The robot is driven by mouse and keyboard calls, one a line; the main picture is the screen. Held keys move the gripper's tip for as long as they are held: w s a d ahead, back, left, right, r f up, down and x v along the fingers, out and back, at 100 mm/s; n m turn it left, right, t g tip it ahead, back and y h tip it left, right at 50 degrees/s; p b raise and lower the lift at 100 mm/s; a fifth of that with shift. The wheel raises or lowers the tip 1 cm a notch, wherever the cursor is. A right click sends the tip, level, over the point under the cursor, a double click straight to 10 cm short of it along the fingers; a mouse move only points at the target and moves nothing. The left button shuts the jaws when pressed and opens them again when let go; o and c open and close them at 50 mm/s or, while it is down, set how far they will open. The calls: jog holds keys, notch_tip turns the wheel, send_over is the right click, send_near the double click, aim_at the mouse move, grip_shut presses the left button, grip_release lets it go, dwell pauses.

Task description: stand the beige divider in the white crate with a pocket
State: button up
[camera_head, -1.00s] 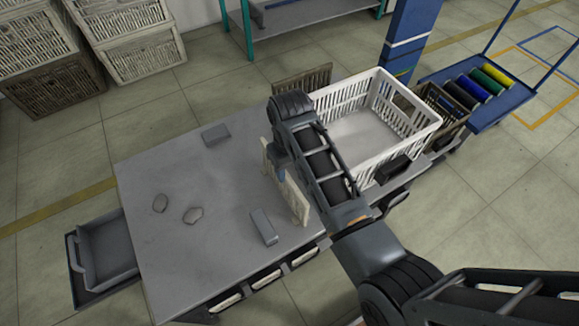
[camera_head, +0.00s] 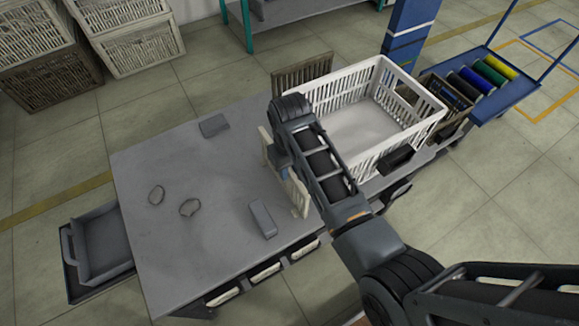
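The beige divider (camera_head: 298,190) stands upright on edge on the grey table, left of the white crate. My arm covers much of it. My gripper (camera_head: 281,160) points down at the divider's upper part from above. Its fingertips are mostly hidden behind the wrist and forearm, so I cannot tell whether they are closed on the divider. The white slatted crate (camera_head: 352,155) stands open at the table's right side, and the part of its floor in view is bare. A dark pocket-like holder (camera_head: 397,160) is on its near side.
A brown slatted panel (camera_head: 302,73) stands behind the crate's left end. A brown crate (camera_head: 443,100) and blue spool trolley (camera_head: 495,100) stand right.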

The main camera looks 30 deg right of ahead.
grip_shut()
notch_tip(320, 180, up, 6)
jog(key=p, duration=0.6)
jog(key=shift+r+p, duration=0.65)
jog(key=shift+r, duration=0.35)
